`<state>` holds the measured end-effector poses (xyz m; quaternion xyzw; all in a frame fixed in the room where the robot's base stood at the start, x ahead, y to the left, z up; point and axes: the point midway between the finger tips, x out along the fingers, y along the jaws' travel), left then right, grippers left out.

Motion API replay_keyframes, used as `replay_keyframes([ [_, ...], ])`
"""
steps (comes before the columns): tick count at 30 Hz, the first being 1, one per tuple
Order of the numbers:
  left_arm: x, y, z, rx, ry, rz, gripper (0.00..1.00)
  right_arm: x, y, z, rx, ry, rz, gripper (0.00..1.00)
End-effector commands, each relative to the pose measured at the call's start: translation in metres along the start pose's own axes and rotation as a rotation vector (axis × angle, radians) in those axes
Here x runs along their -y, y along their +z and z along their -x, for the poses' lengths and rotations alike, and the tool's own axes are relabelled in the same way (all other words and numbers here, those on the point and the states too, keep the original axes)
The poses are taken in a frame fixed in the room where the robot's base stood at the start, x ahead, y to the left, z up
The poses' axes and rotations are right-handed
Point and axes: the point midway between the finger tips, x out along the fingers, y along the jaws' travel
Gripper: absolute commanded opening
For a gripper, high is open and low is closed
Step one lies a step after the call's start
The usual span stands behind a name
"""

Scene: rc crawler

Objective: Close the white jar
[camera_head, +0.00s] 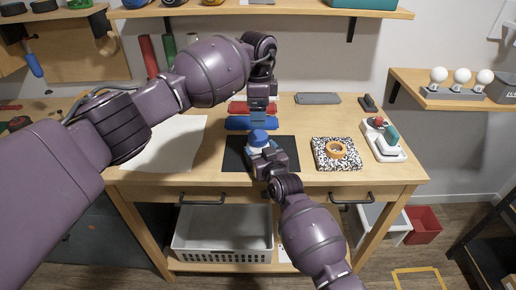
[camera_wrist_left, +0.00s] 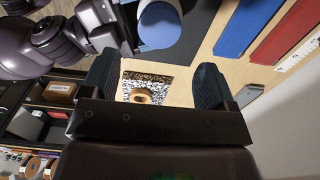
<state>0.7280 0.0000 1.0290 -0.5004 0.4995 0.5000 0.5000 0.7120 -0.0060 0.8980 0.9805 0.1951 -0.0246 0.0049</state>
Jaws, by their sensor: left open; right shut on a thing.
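The white jar (camera_head: 257,149) stands upright on a dark mat (camera_head: 232,156) in the middle of the workbench. A blue lid (camera_head: 258,136) sits on top of it; I cannot tell how tightly. The lid also shows at the top of the left wrist view (camera_wrist_left: 160,24). My right gripper (camera_head: 262,157) is shut on the jar's body from the front and hides part of it. My left gripper (camera_head: 259,118) is open and empty, pointing down just behind and above the lid. Its two fingers frame the left wrist view (camera_wrist_left: 155,75), with the lid outside the gap between them.
A speckled notebook (camera_head: 322,162) with an orange tape roll (camera_head: 336,149) lies right of the mat. A white sheet (camera_head: 170,145) lies left. Blue (camera_head: 240,124) and red (camera_head: 239,107) flat items lie behind the jar. A white tray (camera_head: 391,151) stands at the right edge.

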Motion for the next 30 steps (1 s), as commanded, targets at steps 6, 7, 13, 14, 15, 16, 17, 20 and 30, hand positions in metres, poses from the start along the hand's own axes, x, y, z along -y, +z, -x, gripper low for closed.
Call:
replay_keyframes([
  [6, -0.001, 0.0, -0.026, 0.0, 0.004, 0.0, 0.81, 0.0, 0.0, 0.0, 0.0, 0.0, 0.0, 0.03],
  [7, -0.001, 0.0, -0.031, 0.0, 0.004, 0.001, 0.81, 0.0, 0.0, 0.0, 0.0, 0.0, 0.0, 0.03],
  [13, -0.001, -0.001, -0.057, 0.0, 0.003, -0.001, 0.81, 0.0, 0.0, 0.0, 0.0, 0.0, 0.0, 0.03],
  [14, -0.001, 0.0, -0.061, 0.0, 0.003, 0.0, 0.81, 0.0, 0.0, 0.0, 0.0, 0.0, 0.0, 0.03],
  [15, 0.0, 0.0, -0.065, 0.0, 0.003, 0.001, 0.81, 0.0, 0.0, 0.0, 0.0, 0.0, 0.0, 0.03],
  [16, 0.0, 0.0, -0.067, 0.0, 0.002, 0.001, 0.81, 0.0, 0.0, 0.0, 0.0, 0.0, 0.0, 0.03],
  [17, 0.0, 0.0, -0.07, -0.001, 0.003, 0.001, 0.81, 0.0, 0.0, 0.0, 0.0, 0.0, 0.0, 0.03],
  [20, -0.001, 0.0, -0.075, 0.0, 0.002, 0.0, 0.81, 0.0, 0.0, 0.0, 0.0, 0.0, 0.0, 0.03],
  [30, 0.0, 0.0, -0.077, 0.0, 0.001, -0.001, 0.81, 0.0, 0.0, 0.0, 0.0, 0.0, 0.0, 0.03],
])
